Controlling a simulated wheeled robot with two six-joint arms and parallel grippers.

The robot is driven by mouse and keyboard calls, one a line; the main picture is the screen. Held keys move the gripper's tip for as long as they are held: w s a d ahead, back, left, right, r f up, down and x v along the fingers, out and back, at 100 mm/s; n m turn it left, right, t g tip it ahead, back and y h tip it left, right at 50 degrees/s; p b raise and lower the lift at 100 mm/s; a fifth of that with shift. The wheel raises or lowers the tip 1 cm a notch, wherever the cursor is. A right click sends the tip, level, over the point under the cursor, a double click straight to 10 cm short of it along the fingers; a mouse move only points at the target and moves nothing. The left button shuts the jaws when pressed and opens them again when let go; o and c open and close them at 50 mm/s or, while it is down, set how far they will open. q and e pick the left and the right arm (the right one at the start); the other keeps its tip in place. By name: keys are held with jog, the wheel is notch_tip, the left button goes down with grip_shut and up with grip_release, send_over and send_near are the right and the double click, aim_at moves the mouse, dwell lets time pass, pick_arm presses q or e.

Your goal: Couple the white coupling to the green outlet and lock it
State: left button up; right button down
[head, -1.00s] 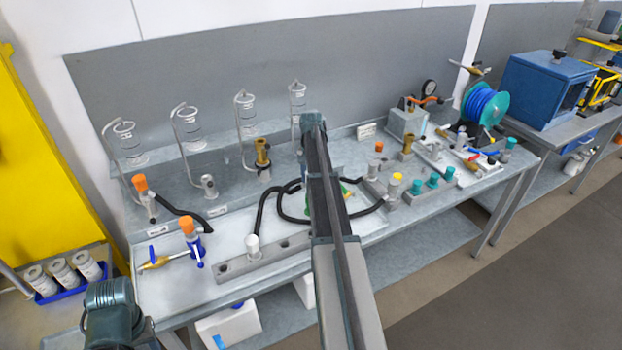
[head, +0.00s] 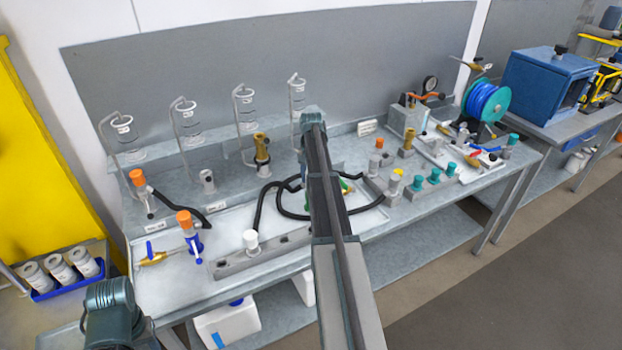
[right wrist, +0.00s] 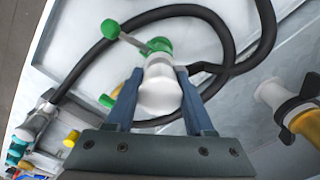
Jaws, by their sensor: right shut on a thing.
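In the right wrist view my right gripper (right wrist: 160,98) is shut on a white rounded piece (right wrist: 160,97), which looks like the white coupling. Just beyond it is the green fitting (right wrist: 157,46), with a lever ending in a green ball (right wrist: 110,29). White piece and green fitting line up closely; I cannot tell whether they are fully seated or locked. In the head view my right arm hides most of this spot, and only bits of green (head: 344,186) show beside it. Another white-topped fitting (head: 251,238) stands on a grey rail. My left gripper is out of view.
Black hose (right wrist: 225,45) loops around the green fitting. A brass fitting with a black clamp (right wrist: 308,120) stands close by in the wrist view. Teal-capped fittings (head: 434,176) stand right of my arm, orange-topped ones (head: 184,218) to the left. The white mat (head: 215,265) has bare room.

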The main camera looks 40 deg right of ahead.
jog(key=shift+f+b, duration=0.3)
jog(key=shift+f, duration=0.1)
dwell(0.7)
jog(key=shift+c, duration=1)
grip_release()
jog(key=shift+c, duration=0.4)
notch_tip(320, 180, up, 10)
jog(key=p, duration=1)
jog(key=shift+r, duration=0.15)
jog(key=shift+a, duration=0.1)
